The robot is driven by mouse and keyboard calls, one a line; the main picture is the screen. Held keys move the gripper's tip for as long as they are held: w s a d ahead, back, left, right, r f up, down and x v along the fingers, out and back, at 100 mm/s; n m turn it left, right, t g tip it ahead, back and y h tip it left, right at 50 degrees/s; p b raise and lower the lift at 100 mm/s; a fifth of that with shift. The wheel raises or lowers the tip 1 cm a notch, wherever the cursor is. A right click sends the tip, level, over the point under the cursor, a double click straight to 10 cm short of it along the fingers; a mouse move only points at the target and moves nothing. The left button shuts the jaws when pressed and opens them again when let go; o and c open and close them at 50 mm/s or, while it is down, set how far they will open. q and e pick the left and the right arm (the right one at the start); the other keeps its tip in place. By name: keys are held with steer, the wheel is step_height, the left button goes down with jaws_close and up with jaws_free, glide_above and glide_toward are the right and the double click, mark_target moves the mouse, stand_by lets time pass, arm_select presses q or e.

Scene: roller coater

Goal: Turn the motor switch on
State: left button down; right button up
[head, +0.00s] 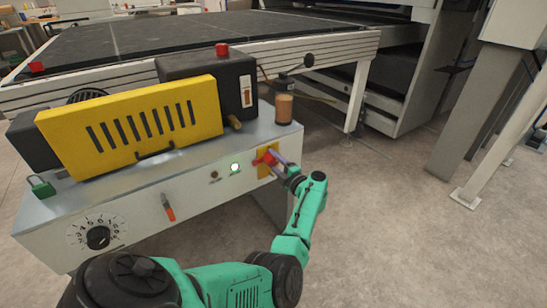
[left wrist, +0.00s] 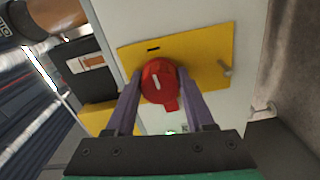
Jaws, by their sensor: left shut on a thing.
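The motor switch, a red rotary knob (head: 265,158) on a yellow plate (head: 263,170), is at the right end of the machine's front panel. In the left wrist view the red knob (left wrist: 159,82) sits between the two purple fingers, with a white mark on its face, and the yellow plate (left wrist: 205,55) is behind it. My left gripper (head: 274,161) reaches in from the right side of the panel and is shut on the knob. In the left wrist view the left gripper's fingers (left wrist: 162,95) flank the knob. My right gripper is not in view.
The panel also has a lit green-white lamp (head: 235,167), a dark lamp (head: 214,175), an orange-handled lever (head: 168,208) and a numbered dial (head: 98,237). A yellow slotted cover (head: 130,125) and a brown jar (head: 284,108) are on top.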

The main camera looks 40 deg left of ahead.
arm_select(q)
steer(key=shift+f+m, duration=0.1)
steer(key=shift+m, duration=0.5)
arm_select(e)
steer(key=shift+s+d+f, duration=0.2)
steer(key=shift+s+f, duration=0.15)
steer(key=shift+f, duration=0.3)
arm_select(q)
steer(key=shift+c, duration=1.3)
jaws_free()
